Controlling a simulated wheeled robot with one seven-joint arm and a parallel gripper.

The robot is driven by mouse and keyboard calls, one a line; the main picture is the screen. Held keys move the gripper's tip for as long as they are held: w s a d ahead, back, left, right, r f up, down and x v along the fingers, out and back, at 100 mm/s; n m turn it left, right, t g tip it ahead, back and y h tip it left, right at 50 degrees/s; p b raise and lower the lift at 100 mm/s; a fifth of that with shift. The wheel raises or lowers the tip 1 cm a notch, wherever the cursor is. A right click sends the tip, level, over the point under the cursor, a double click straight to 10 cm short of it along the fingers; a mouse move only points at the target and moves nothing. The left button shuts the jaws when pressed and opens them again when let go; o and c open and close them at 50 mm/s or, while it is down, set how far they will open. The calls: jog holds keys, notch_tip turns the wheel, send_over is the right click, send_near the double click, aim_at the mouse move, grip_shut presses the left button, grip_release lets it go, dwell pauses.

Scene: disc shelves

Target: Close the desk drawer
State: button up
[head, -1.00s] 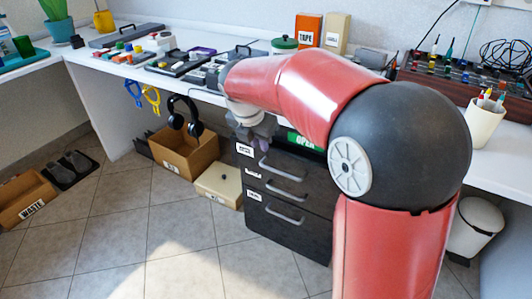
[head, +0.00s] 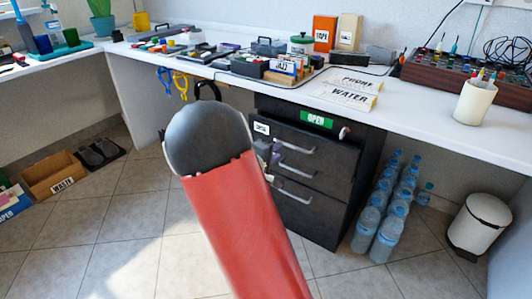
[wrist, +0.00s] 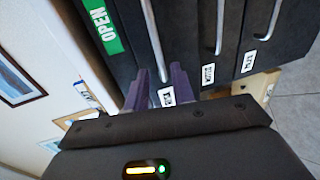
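The black desk drawer unit (head: 330,165) stands under the white desk, with three drawers and grey bar handles. A green OPEN label (head: 318,119) is at its top and also shows in the wrist view (wrist: 98,22). The top drawer handle (head: 296,146) also appears in the wrist view (wrist: 153,38). I cannot tell how far out any drawer is. My gripper (wrist: 161,74) has its purple fingers apart, at one end of the top handle and close to the drawer fronts. Whether they touch is unclear. In the head view my gripper (head: 268,153) is partly hidden behind my arm.
Several water bottles (head: 385,215) stand right of the drawers, near a white bin (head: 479,224). The white desk (head: 420,116) carries boxes, signs and a pen cup (head: 473,102). A waste box (head: 54,179) is on the floor at left. The tiled floor in front is mostly clear.

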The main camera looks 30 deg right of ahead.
aim_at(288, 145)
jog(key=b+x, duration=0.1)
jog(key=x, duration=0.7)
jog(key=shift+s+r, duration=0.1)
jog(key=shift+s, duration=0.1)
grip_shut()
jog(key=shift+d, duration=0.1)
